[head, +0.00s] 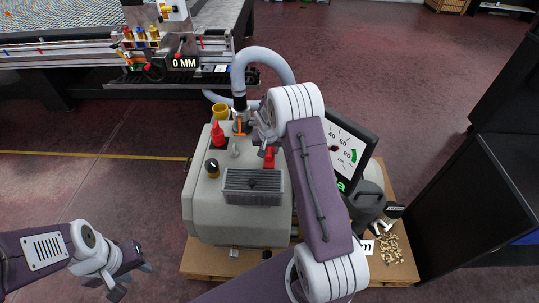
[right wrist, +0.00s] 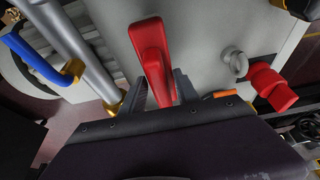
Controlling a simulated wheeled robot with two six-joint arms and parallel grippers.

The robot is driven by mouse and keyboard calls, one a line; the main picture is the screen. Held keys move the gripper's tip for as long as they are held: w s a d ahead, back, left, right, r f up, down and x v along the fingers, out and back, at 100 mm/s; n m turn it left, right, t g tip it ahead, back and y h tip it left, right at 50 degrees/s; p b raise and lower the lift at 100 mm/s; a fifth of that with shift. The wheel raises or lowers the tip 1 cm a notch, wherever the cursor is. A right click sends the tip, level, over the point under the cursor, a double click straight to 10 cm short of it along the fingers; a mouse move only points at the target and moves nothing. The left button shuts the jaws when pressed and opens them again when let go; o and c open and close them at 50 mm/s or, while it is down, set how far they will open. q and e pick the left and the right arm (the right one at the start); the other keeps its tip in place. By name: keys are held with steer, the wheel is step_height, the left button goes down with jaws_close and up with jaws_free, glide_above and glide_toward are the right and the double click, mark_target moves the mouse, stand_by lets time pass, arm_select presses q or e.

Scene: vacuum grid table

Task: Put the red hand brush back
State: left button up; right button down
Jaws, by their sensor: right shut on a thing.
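The red hand brush (right wrist: 152,55) lies between the fingers of my right gripper (right wrist: 161,92) in the right wrist view. My right gripper is shut on it. In the head view a small red part of the brush (head: 269,158) shows just below my right gripper (head: 266,142), over the top of the grey pump housing (head: 208,205). My arm hides much of that area. I cannot tell whether the brush touches the housing. The bristles do not show clearly. My left gripper (head: 133,279) is low at the left, away from the pump, with its fingers hard to make out.
A red-capped fitting (head: 217,136), a black knob (head: 212,168) and a ribbed grey block (head: 253,187) stand on the housing. A grey hose (head: 262,53) arches behind. A dial gauge (head: 345,146) and brass pieces (head: 391,248) are at the right. The left floor is clear.

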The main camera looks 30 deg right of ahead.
step_height(320, 180, down, 2)
steer(key=shift+f, duration=0.3)
steer(key=shift+f+b, duration=0.1)
steer(key=shift+b, duration=0.2)
steer(key=c, duration=0.9)
jaws_free()
